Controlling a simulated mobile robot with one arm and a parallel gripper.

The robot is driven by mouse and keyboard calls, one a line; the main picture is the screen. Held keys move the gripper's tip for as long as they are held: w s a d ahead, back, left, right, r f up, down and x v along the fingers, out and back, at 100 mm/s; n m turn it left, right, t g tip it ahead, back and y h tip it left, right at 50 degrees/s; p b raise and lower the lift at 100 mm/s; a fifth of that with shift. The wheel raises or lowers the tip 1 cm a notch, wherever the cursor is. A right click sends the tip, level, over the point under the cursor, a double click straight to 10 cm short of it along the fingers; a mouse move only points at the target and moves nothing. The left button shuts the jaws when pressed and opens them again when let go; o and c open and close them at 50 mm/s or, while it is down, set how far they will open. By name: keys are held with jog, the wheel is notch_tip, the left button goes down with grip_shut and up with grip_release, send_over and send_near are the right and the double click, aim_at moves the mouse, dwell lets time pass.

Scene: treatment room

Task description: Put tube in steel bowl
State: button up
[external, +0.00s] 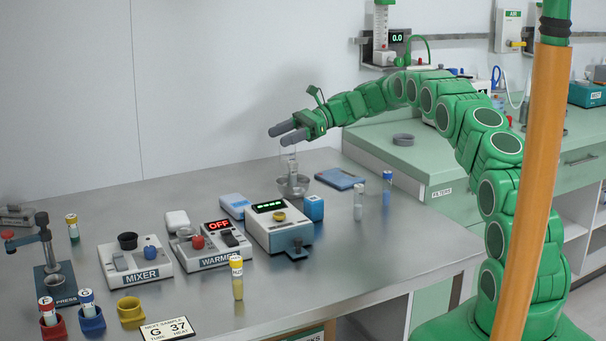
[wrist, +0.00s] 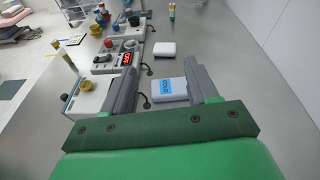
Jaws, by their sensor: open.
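The steel bowl (external: 293,188) stands on the metal bench behind the analyser box. A clear, glass-like tube shape (external: 289,162) shows upright just above and in the bowl, below my fingers; how far it sits inside is hard to tell. My gripper (external: 287,132) is above the bowl, its two grey fingers apart. In the wrist view my gripper (wrist: 160,75) is open, with no tube seen between the fingers. A yellow-capped tube (external: 237,279) stands at the bench front.
A mixer (external: 135,265), a warmer (external: 212,247) reading OFF and an analyser box (external: 278,231) line the bench. Capped tubes stand in a red holder (external: 53,327) and a blue holder (external: 92,321). A blue pad (external: 339,179) lies right of the bowl. Bench front right is clear.

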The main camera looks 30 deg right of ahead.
jog(key=s+r+n+g+h, duration=0.1)
jog(key=s+r+n+h, duration=0.35)
jog(key=s, duration=1.05)
jog(key=s+r+n+g+h, duration=0.1)
jog(key=s+r+n+h, duration=0.3)
jog(key=s, duration=1)
jog(key=s+d+n+h, duration=0.2)
jog(key=s+d, duration=0.1)
jog(key=s, duration=0.7)
jog(key=s+d+f+n+h, duration=0.1)
jog(key=s+d+n+h, duration=0.1)
jog(key=s, duration=0.9)
jog(key=s+d+n+h, duration=0.3)
jog(key=s+d+n, duration=0.1)
jog(key=s, duration=0.7)
jog(key=shift+s+d+f+t, duration=0.15)
jog(key=shift+s+d+t, duration=0.2)
jog(key=shift+d, duration=0.35)
jog(key=shift+w, duration=0.1)
